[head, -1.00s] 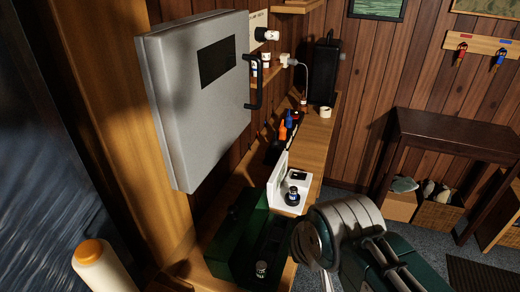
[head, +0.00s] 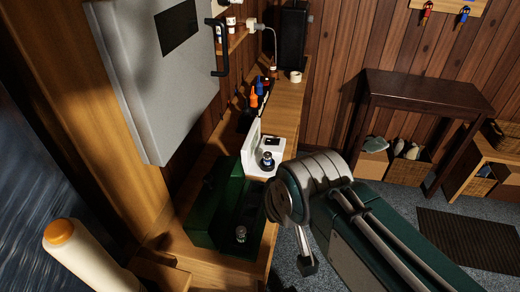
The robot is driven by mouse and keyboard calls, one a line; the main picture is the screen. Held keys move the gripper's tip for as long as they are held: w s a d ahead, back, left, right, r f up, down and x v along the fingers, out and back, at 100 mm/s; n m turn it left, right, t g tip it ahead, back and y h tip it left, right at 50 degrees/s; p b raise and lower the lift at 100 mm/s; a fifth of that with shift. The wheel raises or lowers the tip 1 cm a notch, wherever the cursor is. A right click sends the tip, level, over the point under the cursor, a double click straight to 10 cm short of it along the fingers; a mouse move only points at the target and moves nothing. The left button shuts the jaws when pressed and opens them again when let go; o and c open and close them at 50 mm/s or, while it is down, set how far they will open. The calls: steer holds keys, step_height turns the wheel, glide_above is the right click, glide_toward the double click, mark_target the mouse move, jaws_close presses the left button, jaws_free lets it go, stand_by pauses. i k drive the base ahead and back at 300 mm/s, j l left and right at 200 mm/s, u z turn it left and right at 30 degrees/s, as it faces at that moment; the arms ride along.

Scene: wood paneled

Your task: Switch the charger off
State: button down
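A small white unit (head: 266,162) on the wooden bench, right of the grey cabinet, may be the charger. It has a dark patch on top, a dark round object at its front and a raised white panel behind. No switch can be made out at this size. My arm's grey and green links fill the lower right, close in front of the unit. A thin grey part with a dark end, perhaps my gripper (head: 306,262), hangs below the arm joint. Its fingers are not clear, and nothing is seen held in it.
A green open box (head: 215,212) with a small jar (head: 241,234) stands in front of the unit. A grey cabinet (head: 160,85) with a black handle overhangs the bench's left. Bottles (head: 258,90) stand behind. A dark table (head: 425,93) stands right; grey carpet lies between.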

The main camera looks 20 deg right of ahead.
mark_target(269, 142)
steer(key=k+l+u, duration=0.15)
steer(key=l, duration=0.25)
steer(key=k+l+u, duration=0.15)
steer(key=l, duration=0.25)
steer(key=k+l+u, duration=0.2)
steer(key=l, duration=0.2)
steer(key=k+l+u, duration=0.15)
steer(key=l, duration=0.25)
steer(key=k+l+u, duration=0.15)
steer(key=l, duration=0.2)
